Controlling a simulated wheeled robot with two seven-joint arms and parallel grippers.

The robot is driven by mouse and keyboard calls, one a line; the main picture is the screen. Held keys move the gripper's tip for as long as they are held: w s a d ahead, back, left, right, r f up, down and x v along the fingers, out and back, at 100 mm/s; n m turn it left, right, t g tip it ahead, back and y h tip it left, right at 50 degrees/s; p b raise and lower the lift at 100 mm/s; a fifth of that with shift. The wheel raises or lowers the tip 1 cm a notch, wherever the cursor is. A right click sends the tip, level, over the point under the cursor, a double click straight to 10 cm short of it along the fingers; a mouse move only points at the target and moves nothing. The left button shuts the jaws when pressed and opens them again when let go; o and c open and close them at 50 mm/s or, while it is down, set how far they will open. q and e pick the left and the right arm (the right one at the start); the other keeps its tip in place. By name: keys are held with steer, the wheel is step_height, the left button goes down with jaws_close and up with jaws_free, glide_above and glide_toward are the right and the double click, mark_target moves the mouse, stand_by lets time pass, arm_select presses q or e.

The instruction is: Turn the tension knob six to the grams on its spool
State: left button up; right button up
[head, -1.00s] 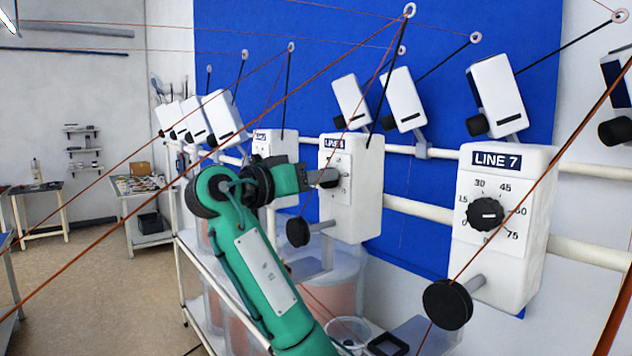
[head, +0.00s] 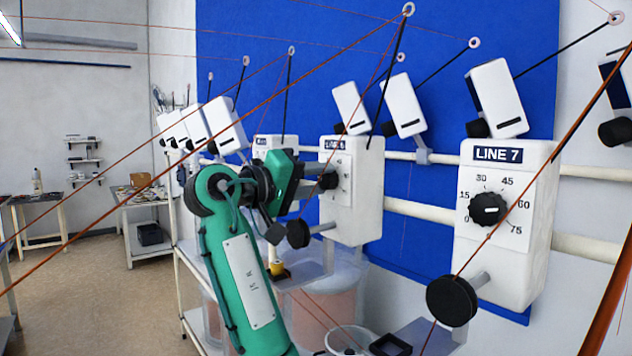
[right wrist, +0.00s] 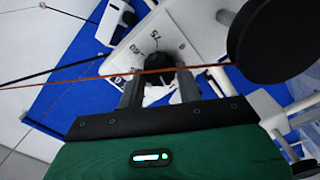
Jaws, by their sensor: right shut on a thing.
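The LINE 6 unit (head: 352,195) is a white box on the rail; its plate is partly hidden by the thread and is hard to read. Its black tension knob (head: 327,180) is on the front face. My right gripper (head: 314,177), on the green arm, is shut on this knob. In the right wrist view the two grey fingers (right wrist: 158,85) sit on either side of the black knob (right wrist: 158,62), with part of the number scale showing beyond. The knob's pointer cannot be read. Pinkish spools (head: 338,300) show low behind the arm; no gram label is legible. My left gripper is out of view.
The LINE 7 unit (head: 505,225) with its own knob (head: 487,209) stands to the right. A black disc on a stub (head: 298,233) juts out below the LINE 6 knob. Orange threads cross in front. Shelves and tables (head: 150,215) stand at the back left.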

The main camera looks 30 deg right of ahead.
steer(key=shift+n, duration=0.3)
steer(key=o, duration=1)
steer(key=shift+a, duration=0.15)
steer(key=shift+a+f+b, duration=0.1)
steer(key=shift+a+b, duration=0.2)
steer(key=shift+a, duration=0.05)
steer(key=a+b, duration=0.1)
steer(key=a, duration=0.3)
steer(key=a+b, duration=0.1)
steer(key=a, duration=0.3)
steer(key=s+a+b, duration=0.1)
steer(key=a+b, duration=0.1)
steer(key=a, duration=0.3)
